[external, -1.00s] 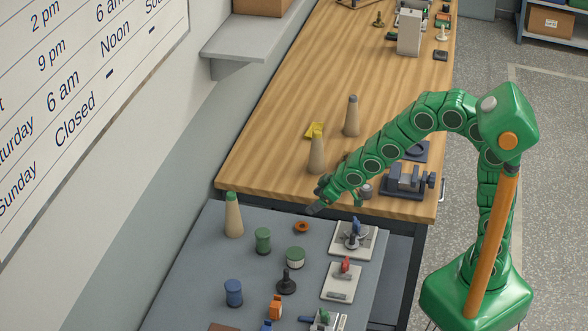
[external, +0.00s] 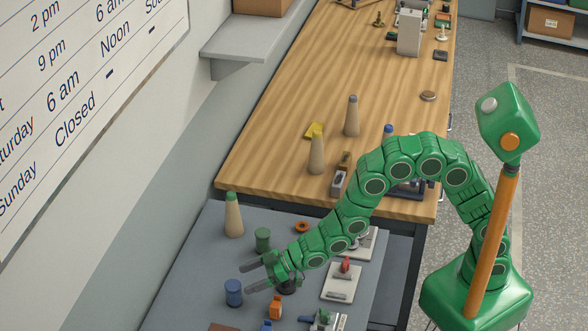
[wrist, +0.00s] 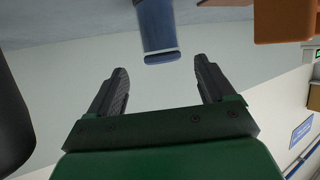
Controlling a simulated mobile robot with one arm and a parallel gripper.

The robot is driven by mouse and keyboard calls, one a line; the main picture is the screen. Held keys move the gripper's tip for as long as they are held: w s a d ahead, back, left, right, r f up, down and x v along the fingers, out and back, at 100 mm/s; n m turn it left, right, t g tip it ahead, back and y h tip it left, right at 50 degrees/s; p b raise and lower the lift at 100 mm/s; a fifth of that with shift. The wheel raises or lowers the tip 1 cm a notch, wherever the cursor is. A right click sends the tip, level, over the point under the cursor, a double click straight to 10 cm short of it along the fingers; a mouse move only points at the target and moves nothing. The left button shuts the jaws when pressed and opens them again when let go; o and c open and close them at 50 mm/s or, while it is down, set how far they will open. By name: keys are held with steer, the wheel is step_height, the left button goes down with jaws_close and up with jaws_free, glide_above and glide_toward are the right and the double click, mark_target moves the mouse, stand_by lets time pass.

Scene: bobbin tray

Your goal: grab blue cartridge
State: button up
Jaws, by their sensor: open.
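The blue cartridge (external: 233,293) stands upright on the grey table in the external view. It also shows in the wrist view (wrist: 157,24) at the top middle, just beyond my fingertips and lined up with the gap between them. My gripper (external: 244,279) is open with its two dark fingers pointing at the blue cartridge. In the wrist view my gripper (wrist: 160,66) has nothing between its fingers.
A green spool (external: 263,239) stands behind my gripper, and a tan cone with a green tip (external: 233,215) is at the back left. An orange block (external: 275,307) stands right of the blue cartridge. A black knobbed piece (external: 287,287) is partly hidden under my gripper.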

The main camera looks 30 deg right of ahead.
mark_target(234, 284)
steer(key=shift+x, duration=3.9)
steer(key=shift+s+a+r, duration=0.1)
steer(key=shift+r, duration=0.1)
steer(key=c, duration=1.2)
steer(key=shift+o, duration=0.2)
